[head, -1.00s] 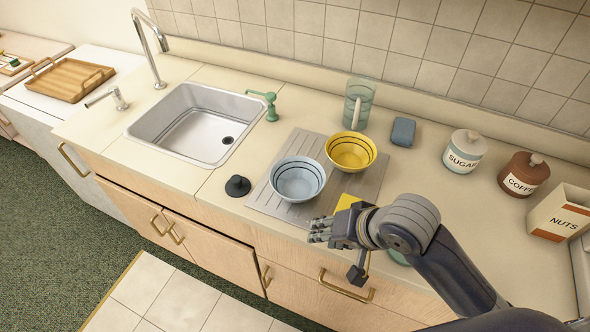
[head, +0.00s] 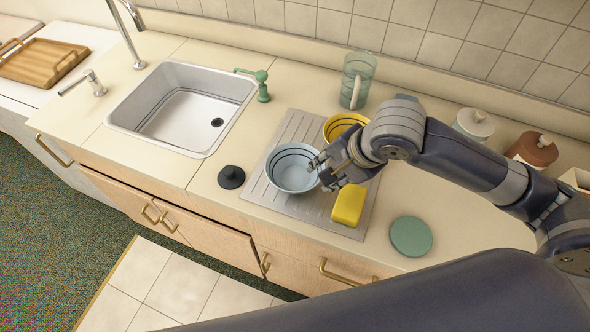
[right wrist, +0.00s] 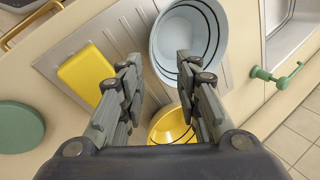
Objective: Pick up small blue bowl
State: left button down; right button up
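The small blue bowl (head: 288,174) sits upright on the grey ridged drainboard (head: 262,194), light blue with dark rings inside. My right gripper (head: 322,172) is at its right rim in the head view. In the right wrist view the fingers (right wrist: 160,72) are spread apart with nothing held between them. The blue bowl (right wrist: 178,38) shows beyond the fingertips there, and the right finger overlaps its edge. I cannot tell whether the gripper touches the rim. My left gripper is not in view.
A yellow bowl (head: 338,124), partly hidden by my right gripper, stands behind. A yellow sponge (head: 349,205) and green disc (head: 411,236) lie to the right. A black stopper (head: 231,177) is left of the bowl, near the sink (head: 182,108). A glass pitcher (head: 357,80) stands at the back.

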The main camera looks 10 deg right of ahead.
aim_at(316, 181)
jog(key=shift+s+p+x, duration=0.15)
jog(key=shift+p+x, duration=0.05)
jog(key=shift+x, duration=1.35)
jog(key=shift+s+p+x, duration=0.2)
jog(key=shift+x, duration=1.35)
grip_shut()
